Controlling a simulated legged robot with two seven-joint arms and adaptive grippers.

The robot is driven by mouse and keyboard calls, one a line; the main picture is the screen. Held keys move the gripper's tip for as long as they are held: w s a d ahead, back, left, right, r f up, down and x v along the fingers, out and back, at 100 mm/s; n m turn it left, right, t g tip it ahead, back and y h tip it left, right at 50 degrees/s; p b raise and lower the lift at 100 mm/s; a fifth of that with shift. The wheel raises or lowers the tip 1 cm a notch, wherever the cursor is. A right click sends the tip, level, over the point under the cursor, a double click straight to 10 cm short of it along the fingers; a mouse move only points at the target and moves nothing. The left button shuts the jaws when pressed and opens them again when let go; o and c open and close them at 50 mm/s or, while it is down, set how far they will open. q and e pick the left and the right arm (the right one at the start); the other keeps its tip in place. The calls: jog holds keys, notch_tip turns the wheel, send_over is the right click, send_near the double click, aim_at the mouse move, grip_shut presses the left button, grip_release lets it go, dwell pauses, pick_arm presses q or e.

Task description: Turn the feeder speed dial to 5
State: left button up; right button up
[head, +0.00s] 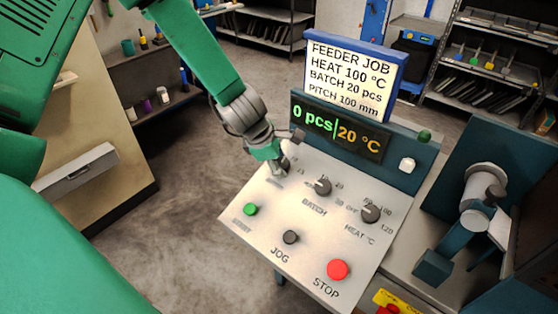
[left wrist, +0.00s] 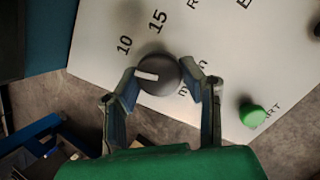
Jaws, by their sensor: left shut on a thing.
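The feeder speed dial (left wrist: 163,76) is a dark round knob with a white mark, seen in the left wrist view. Its mark points to the left of the picture, with the printed 10 and 15 above it. A partly covered unit label shows below it; the 5 is not visible. My left gripper (left wrist: 160,80) has its fingers on both sides of the knob and is shut on it. In the head view my left gripper (head: 277,166) covers most of this dial at the panel's upper left. My right gripper is not in view.
The white panel (head: 258,232) also bears the batch dial (head: 323,187), the heat dial (head: 370,212), a green start button (head: 250,209), a dark jog button (head: 290,237) and a red stop button (head: 337,270). A display (head: 335,128) and a job sign (head: 352,75) stand behind.

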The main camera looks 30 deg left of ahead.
pick_arm(q)
jog(key=shift+w+d+r+n, duration=0.1)
jog(key=shift+d+n, duration=0.1)
jog(key=shift+n, duration=0.8)
jog(key=n+b, duration=0.1)
jog(key=n, duration=0.1)
jog(key=shift+n+t+b, duration=0.3)
jog(key=shift+n, duration=0.1)
jog(key=n+y+b, duration=0.1)
jog(key=n, duration=0.2)
jog(key=shift+w+r+b, duration=0.1)
jog(key=shift+w+b, duration=0.05)
jog(key=shift+b, duration=0.25)
jog(key=shift+w+r+n+b, duration=0.15)
jog(key=shift+n+b, duration=0.4)
jog(key=shift+n, duration=0.65)
jog(key=o, duration=0.9)
jog(key=shift+o, duration=1.3)
jog(key=shift+s, duration=0.25)
